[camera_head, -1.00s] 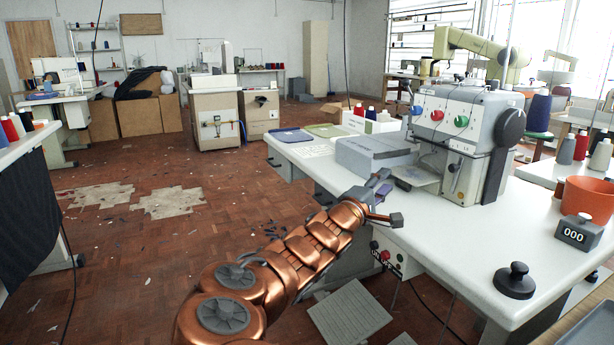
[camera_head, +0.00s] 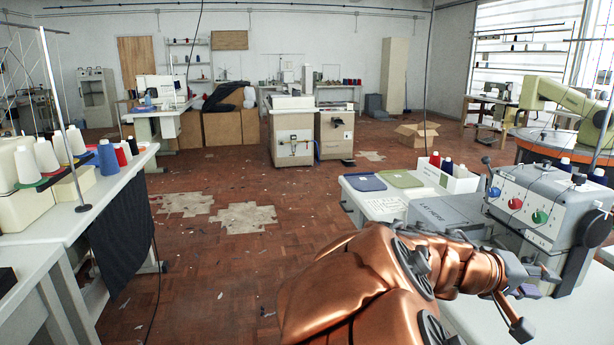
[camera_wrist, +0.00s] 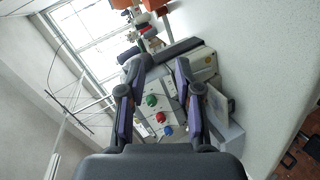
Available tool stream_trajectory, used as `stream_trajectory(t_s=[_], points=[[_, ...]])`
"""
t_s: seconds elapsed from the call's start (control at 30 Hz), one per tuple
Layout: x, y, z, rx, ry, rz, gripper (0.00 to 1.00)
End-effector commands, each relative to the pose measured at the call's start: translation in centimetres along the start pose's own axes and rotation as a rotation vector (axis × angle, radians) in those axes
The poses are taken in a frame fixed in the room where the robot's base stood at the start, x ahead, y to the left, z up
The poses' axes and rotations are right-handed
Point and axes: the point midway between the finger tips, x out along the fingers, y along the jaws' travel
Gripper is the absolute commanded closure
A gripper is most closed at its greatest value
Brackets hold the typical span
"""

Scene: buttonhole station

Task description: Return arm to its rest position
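My copper arm (camera_head: 370,285) is bent low across the bottom right of the head view. My gripper (camera_head: 525,290) is at its right end, in front of the buttonhole machine (camera_head: 520,205) and over the white table edge. In the wrist view, the two fingers of my gripper (camera_wrist: 161,80) stand apart with nothing between them. The machine with its red, green and blue knobs (camera_wrist: 152,100) shows beyond the fingers, apart from them.
A side table with thread cones (camera_head: 45,155) and dark cloth (camera_head: 120,235) stands at left. Open parquet floor (camera_head: 215,275) lies between.

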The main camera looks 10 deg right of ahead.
Motion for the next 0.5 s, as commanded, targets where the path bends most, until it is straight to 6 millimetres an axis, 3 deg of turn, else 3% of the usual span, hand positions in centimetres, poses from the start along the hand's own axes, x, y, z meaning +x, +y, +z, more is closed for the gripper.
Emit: stream_trajectory(t_s=[0.03,0.27,0.5], points=[[-1.1,1.3,0.7,0.009,-0.027,-0.058,0.66],[-5.4,0.3,5.2,-0.016,-0.149,-0.337,0.66],[-12.8,-0.8,9.2,-0.110,-0.231,-0.662,0.66]])
